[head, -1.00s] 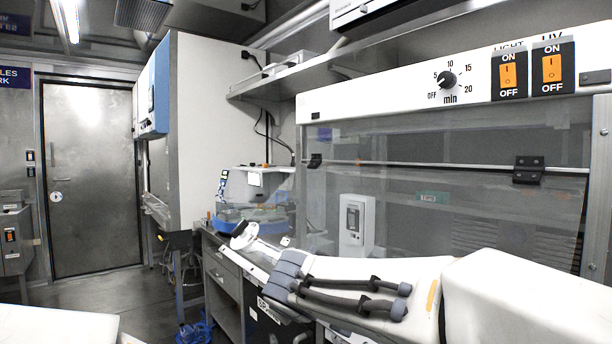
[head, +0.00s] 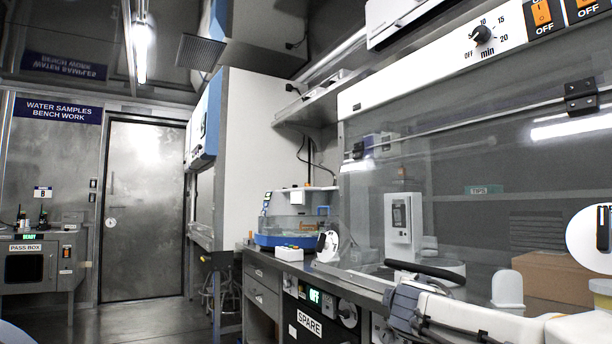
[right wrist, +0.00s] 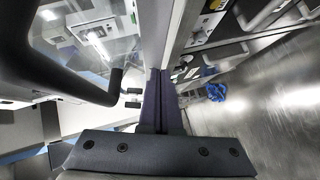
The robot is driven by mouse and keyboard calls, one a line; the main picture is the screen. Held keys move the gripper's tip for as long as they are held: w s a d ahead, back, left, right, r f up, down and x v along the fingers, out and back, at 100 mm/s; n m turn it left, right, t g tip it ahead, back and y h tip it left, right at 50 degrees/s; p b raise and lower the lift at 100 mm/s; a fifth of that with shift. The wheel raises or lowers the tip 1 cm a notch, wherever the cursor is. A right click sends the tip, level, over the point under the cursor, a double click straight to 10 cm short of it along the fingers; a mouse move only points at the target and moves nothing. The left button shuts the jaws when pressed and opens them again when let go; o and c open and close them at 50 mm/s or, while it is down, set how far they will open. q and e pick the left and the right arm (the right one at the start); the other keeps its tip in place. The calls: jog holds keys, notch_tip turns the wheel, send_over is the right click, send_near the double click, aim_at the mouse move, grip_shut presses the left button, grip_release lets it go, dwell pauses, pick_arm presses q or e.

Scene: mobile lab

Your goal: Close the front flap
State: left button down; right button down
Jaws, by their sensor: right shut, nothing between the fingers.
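The front flap (head: 460,215) is the clear pane hung below the hinged rail on the cabinet at the right of the head view. A dark hinge (head: 581,96) shows at its upper right. Its lower edge is hard to make out, so I cannot tell how far it stands open. My right arm reaches in from the lower right, in front of the cabinet. In the right wrist view my right gripper (right wrist: 158,76) is shut and empty, with clear panes to its left. I cannot tell whether it touches the flap. My left gripper is not in view.
A bench (head: 345,277) runs below the cabinet. A white device (head: 402,222) and a cardboard box (head: 565,275) show through the pane. A blue-based instrument (head: 290,238) stands farther along. Floor is open toward the metal door (head: 145,210). A blue item (right wrist: 216,92) lies on the floor.

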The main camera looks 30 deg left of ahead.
jog(key=w+d+f+n+t+b, duration=0.1)
jog(key=w+d+f+t+b, duration=0.1)
jog(key=w+b, duration=0.4)
jog(key=shift+w+d+f+n, duration=0.4)
jog(key=shift+w+d+f, duration=0.1)
jog(key=shift+w+d, duration=0.85)
jog(key=shift+s+b, duration=0.1)
jog(key=shift+b, duration=0.2)
